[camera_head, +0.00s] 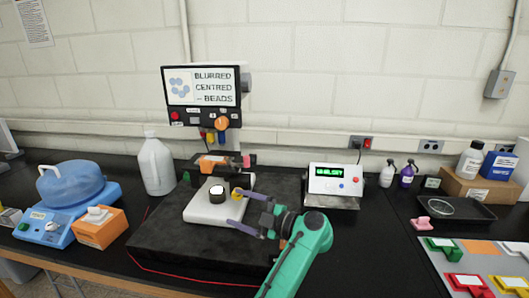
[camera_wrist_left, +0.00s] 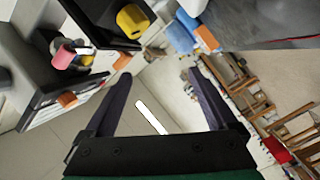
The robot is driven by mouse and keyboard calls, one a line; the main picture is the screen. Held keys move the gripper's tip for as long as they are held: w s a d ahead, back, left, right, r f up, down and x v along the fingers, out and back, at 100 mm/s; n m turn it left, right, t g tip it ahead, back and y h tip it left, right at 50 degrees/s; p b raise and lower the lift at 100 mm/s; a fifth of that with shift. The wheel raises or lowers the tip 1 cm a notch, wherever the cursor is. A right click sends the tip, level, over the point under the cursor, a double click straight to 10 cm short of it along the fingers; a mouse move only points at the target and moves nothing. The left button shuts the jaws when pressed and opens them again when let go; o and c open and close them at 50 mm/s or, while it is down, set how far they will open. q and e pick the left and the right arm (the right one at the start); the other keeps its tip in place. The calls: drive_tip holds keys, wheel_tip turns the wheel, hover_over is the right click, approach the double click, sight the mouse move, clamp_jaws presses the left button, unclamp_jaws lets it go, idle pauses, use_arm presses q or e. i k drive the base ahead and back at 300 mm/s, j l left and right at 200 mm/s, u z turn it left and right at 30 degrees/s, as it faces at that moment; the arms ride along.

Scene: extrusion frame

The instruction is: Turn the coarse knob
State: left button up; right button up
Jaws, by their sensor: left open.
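A microscope-like instrument stands on a white base (camera_head: 205,212) in the middle of the dark bench mat. A yellow knob (camera_head: 236,196) sits low on its right side and also shows in the left wrist view (camera_wrist_left: 133,20). A smaller pink knob (camera_head: 246,160) is higher up, also in the left wrist view (camera_wrist_left: 64,56). I see no label telling which is the coarse knob. My left gripper (camera_head: 234,207) is open and empty, its upper fingertip close to the yellow knob in the head view. In the left wrist view (camera_wrist_left: 160,75) both fingers are apart from it. My right gripper is not seen.
A screen (camera_head: 201,86) reading "BLURRED CENTRED – BEADS" stands behind, with an orange knob (camera_head: 221,124). A white jug (camera_head: 155,165) and blue bath (camera_head: 78,184) are left. A white display box (camera_head: 335,180) is right, near a black tray (camera_head: 455,210).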

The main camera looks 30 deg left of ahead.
sight(253, 156)
drive_tip(key=i, duration=1.05)
